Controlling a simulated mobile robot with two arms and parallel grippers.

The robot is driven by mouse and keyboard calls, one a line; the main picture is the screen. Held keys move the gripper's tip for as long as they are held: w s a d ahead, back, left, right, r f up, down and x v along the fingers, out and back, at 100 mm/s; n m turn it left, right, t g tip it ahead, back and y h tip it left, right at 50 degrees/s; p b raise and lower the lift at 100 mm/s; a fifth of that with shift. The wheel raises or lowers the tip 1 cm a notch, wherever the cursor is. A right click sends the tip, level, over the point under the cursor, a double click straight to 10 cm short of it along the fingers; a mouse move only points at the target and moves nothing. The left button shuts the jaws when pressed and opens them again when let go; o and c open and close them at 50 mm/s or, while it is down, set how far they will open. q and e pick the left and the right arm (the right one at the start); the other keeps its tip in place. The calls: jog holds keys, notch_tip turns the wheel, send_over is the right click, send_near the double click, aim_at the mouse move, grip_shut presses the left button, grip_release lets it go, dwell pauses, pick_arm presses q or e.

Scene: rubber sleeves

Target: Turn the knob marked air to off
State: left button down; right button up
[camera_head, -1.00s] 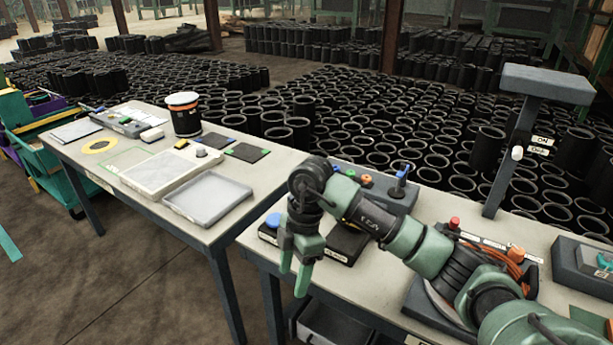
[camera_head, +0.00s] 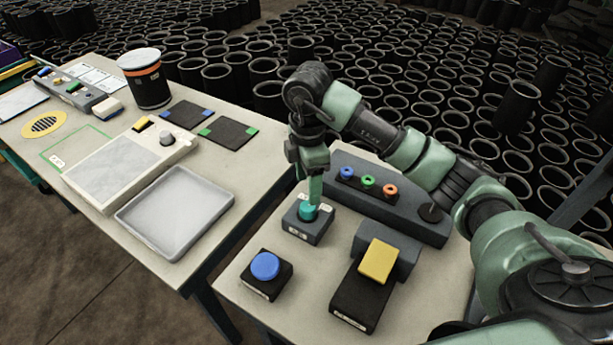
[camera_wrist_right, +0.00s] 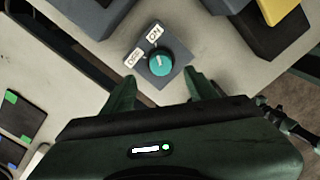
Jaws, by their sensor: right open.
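A teal round knob (camera_head: 308,211) sits on a small grey box (camera_head: 306,228) on the right table. In the right wrist view the knob (camera_wrist_right: 160,62) has a pale pointer mark, with OFF and ON labels on the box beside it. The mark points roughly toward the ON side. The label on the box's front is too small to read. My right gripper (camera_head: 314,194) points down just above the knob in the head view. In the right wrist view its fingers (camera_wrist_right: 160,90) are open and empty, with the knob beyond their tips. My left gripper is out of view.
A long grey panel (camera_head: 405,213) with several coloured buttons stands behind the box. A blue button box (camera_head: 265,267) and a black box with a yellow lever (camera_head: 379,261) stand in front. A grey tray (camera_head: 174,212) lies on the left table, across a gap.

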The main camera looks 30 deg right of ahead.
aim_at(308, 205)
jog(key=f, duration=0.1)
jog(key=f+p, duration=0.1)
jog(key=f, duration=0.1)
jog(key=shift+s+a, duration=0.15)
jog(key=shift+s, duration=0.05)
notch_tip(308, 205, down, 4)
jog(key=shift+r, duration=0.25)
jog(key=shift+w+f, duration=0.1)
jog(key=shift+f, duration=0.3)
grip_shut()
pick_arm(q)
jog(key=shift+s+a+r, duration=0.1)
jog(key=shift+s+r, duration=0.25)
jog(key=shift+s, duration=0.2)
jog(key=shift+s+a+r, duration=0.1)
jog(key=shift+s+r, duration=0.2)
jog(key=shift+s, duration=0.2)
